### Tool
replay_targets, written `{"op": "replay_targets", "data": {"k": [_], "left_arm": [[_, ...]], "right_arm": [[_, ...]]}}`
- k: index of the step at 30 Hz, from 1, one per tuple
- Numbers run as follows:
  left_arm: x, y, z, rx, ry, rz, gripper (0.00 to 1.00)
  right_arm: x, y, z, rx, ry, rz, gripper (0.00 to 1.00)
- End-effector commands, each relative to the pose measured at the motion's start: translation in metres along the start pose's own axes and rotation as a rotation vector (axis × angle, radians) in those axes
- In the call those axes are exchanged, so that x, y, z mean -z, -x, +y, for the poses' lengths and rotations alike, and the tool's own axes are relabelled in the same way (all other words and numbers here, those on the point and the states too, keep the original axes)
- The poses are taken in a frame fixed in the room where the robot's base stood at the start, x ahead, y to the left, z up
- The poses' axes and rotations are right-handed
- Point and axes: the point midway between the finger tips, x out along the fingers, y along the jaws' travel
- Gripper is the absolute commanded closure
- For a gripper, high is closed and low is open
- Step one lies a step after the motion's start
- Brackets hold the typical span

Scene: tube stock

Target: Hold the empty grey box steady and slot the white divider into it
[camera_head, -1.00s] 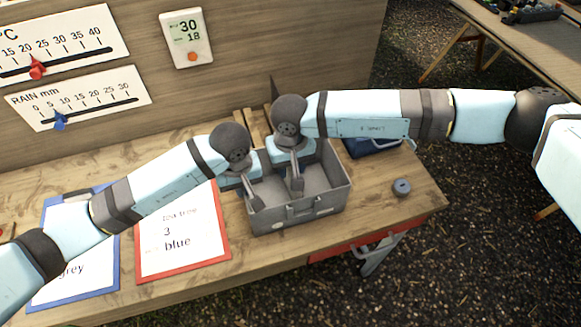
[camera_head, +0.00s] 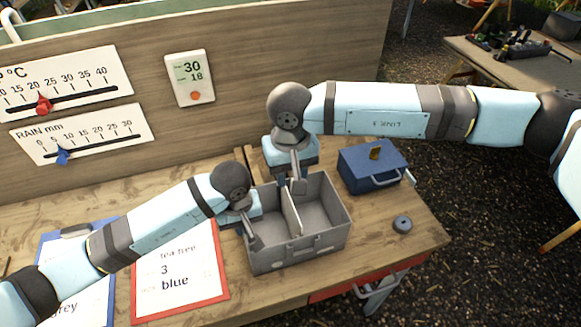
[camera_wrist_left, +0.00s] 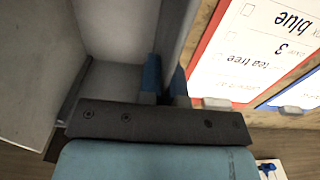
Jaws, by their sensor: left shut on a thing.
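The grey box (camera_head: 300,256) stands on the wooden bench. The white divider (camera_head: 291,211) stands upright inside it, running front to back and splitting it into two compartments. How deep it sits is hard to tell. My left gripper (camera_head: 256,236) is shut on the box's left wall; the left wrist view shows that wall (camera_wrist_left: 177,35) between its blue fingertips (camera_wrist_left: 166,82). My right gripper (camera_head: 293,183) is over the back of the box, just above the divider's rear end. Its fingers look spread apart, with nothing held between them.
A blue box with a handle (camera_head: 370,168) stands right of the grey box, and a small dark round piece (camera_head: 402,224) lies in front of it. A red-framed card (camera_head: 180,275) lies to the left. A wooden panel (camera_head: 300,60) rises behind.

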Motion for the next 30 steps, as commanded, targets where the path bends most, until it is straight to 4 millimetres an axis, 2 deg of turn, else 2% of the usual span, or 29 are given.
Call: {"op": "replay_targets", "data": {"k": [8, 12, 13, 23, 26, 30], "left_arm": [[0.0, 0.0, 0.0, 0.0, 0.0, 0.0, 1.0], [0.0, 0.0, 0.0, 0.0, 0.0, 0.0, 0.67], [0.0, 0.0, 0.0, 0.0, 0.0, 0.0, 0.65], [0.001, 0.005, 0.0, -0.001, 0.0, 0.001, 0.65], [0.001, 0.017, 0.0, -0.001, -0.001, 0.004, 0.65], [0.002, 0.046, 0.0, -0.002, -0.002, 0.006, 0.65]], "right_arm": [[0.0, 0.0, 0.0, 0.0, 0.0, 0.0, 0.67], [0.0, 0.0, 0.0, 0.0, 0.0, 0.0, 0.67], [0.0, 0.0, 0.0, 0.0, 0.0, 0.0, 0.67], [0.0, 0.0, 0.0, 0.0, 0.0, 0.0, 0.67], [0.0, 0.0, 0.0, 0.0, 0.0, 0.0, 0.67], [0.0, 0.0, 0.0, 0.0, 0.0, 0.0, 0.67]]}}
